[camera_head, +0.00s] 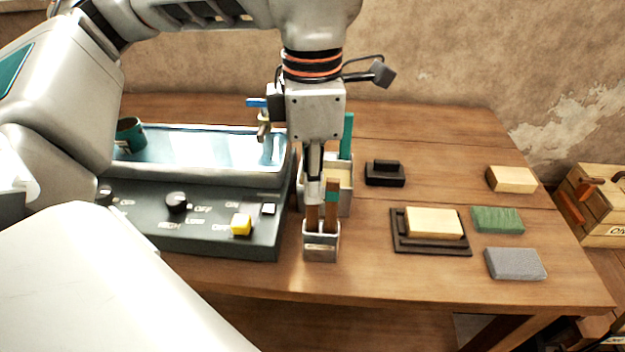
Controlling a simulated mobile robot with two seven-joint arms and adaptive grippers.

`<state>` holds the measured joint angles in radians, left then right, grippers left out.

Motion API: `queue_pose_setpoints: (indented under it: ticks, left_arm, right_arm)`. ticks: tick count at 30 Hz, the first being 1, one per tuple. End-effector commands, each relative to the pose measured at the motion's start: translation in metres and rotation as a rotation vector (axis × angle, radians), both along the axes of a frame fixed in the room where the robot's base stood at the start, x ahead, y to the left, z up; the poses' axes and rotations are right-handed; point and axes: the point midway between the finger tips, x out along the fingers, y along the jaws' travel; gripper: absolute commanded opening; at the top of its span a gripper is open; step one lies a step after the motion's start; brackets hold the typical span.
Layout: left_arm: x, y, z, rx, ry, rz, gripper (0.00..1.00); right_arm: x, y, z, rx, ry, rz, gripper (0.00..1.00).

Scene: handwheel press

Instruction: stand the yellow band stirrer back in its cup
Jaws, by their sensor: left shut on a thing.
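My left gripper (314,195) points straight down over a small square metal cup (321,245) at the front middle of the table. It is shut on a brown wooden stick (312,217), which I take for the stirrer. The stick is upright, and its lower end is inside the cup or just behind its rim; I cannot tell which. Its upper part is hidden by the fingers, and no yellow band shows. A second brown stick (331,193) with a teal band stands in the same cup, close to the right of the fingers. My right gripper is not in view.
A larger pale container (342,197) with a teal upright piece stands just behind the cup. A dark control panel (185,225) with a yellow button and a water bath (195,150) lie left. Blocks (435,222) and a black stamp-like piece (385,173) lie right.

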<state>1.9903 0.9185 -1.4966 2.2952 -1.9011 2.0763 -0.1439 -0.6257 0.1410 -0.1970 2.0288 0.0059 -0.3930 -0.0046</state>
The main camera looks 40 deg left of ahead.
Motion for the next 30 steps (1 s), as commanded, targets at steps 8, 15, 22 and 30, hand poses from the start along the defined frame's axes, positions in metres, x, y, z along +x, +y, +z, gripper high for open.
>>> queue_pose_setpoints:
  ticks: [8, 15, 22, 30]
  left_arm:
    - [0.000, 0.000, 0.000, 0.000, 0.000, 0.000, 0.27]
    - [0.000, 0.000, 0.004, 0.000, 0.000, 0.001, 0.27]
    - [0.001, 0.000, 0.041, 0.000, -0.004, 0.001, 0.27]
    - [0.001, 0.000, 0.093, -0.001, -0.003, 0.001, 0.27]
  right_arm:
    - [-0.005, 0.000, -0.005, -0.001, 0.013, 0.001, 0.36]
    - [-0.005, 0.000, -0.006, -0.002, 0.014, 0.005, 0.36]
    - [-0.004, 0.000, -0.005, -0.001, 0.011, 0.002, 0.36]
    - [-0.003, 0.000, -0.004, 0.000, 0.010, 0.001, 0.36]
